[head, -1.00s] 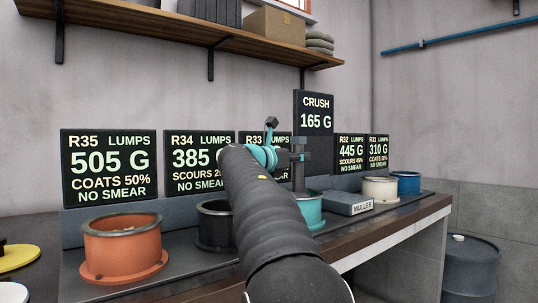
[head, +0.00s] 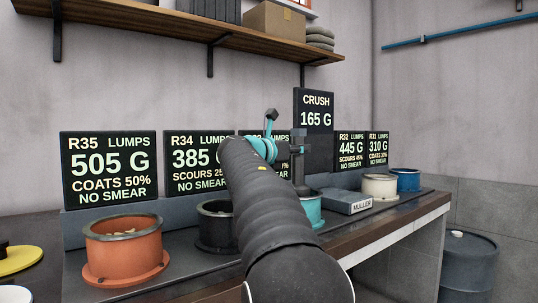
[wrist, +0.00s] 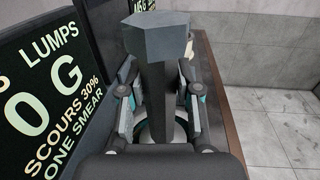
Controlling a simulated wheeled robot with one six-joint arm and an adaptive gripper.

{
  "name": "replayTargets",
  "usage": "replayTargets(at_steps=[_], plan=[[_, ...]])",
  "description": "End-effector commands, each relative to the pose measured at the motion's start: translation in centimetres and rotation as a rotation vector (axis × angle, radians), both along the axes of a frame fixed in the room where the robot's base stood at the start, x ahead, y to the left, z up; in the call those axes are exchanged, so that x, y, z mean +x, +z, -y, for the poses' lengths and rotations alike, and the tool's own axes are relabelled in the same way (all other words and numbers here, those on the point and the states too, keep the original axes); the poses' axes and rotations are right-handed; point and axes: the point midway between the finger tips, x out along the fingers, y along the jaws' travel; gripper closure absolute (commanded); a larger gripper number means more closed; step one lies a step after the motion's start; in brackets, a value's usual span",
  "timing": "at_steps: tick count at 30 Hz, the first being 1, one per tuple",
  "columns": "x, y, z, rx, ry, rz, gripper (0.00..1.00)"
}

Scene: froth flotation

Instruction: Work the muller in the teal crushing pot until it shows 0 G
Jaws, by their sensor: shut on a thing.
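My gripper (head: 291,150) is shut on the dark grey upright handle of the muller (wrist: 157,85). In the wrist view the handle has a wide faceted head and stands between the two fingers. The teal crushing pot (head: 313,208) is below, partly hidden by my arm in the head view. A bit of its teal rim shows beneath the fingers in the wrist view. The muller's lower end and the pot's inside are hidden. The CRUSH display (head: 315,119) behind the pot reads 165 G.
A grey block labelled MULLER (head: 347,202) stands right of the pot. An orange pot (head: 123,255) with lumps and a black pot (head: 214,233) are left; a cream pot (head: 380,187) and a blue pot (head: 405,180) are right. Display boards line the back.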

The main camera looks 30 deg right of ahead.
Motion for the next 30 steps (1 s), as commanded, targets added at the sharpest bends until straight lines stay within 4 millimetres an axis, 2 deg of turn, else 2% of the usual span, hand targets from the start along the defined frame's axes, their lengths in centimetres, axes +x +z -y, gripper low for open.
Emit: replayTargets(at_steps=[24,30], plan=[[0.0,6.6,0.0,-0.002,-0.001,0.004,1.0],[-0.1,7.5,0.0,-0.002,0.0,0.002,1.0]])
